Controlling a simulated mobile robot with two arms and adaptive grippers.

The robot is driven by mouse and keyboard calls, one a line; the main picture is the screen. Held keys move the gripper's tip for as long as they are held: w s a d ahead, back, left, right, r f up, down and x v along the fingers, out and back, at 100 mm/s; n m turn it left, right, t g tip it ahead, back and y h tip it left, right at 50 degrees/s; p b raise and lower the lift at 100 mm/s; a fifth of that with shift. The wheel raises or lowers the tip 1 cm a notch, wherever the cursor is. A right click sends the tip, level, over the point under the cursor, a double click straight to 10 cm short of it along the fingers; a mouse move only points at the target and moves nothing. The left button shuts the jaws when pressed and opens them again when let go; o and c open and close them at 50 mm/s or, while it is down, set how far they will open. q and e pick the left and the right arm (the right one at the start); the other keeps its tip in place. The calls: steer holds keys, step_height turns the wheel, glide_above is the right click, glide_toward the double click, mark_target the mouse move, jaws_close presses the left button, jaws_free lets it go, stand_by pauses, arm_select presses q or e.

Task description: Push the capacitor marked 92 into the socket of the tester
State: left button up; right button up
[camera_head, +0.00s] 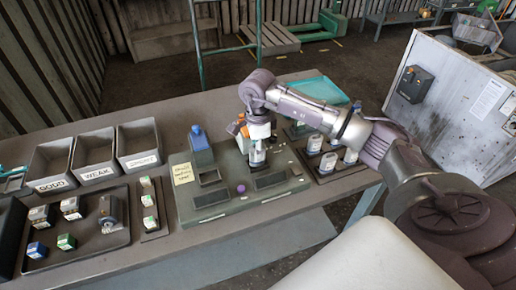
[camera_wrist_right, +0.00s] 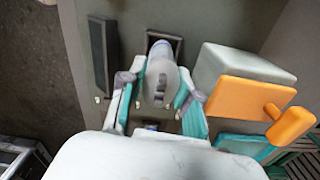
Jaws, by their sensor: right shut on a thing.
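My right gripper (camera_head: 257,160) points down over the grey-green tester (camera_head: 228,206) on the bench. In the right wrist view its two teal-lined fingers (camera_wrist_right: 160,98) are shut on a grey cylindrical capacitor (camera_wrist_right: 158,75). In the head view the pale capacitor (camera_head: 257,153) shows just below the gripper, upright above the tester's top. I cannot read its number. The socket under it is hidden, and I cannot tell whether the capacitor touches it. A grey block with an orange lever (camera_wrist_right: 258,97) stands beside the gripper.
More capacitors (camera_head: 328,161) stand on a tray right of the tester. Three bins, marked GOOD (camera_head: 50,184), WEAK (camera_head: 95,172) and a third label (camera_head: 141,161), stand at left. A dark tray (camera_head: 84,249) with several small parts lies before them.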

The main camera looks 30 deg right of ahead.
steer(key=shift+f+b, duration=0.4)
steer(key=shift+f, duration=0.15)
steer(key=o, duration=1)
steer(key=shift+o, duration=0.2)
step_height(320, 180, up, 12)
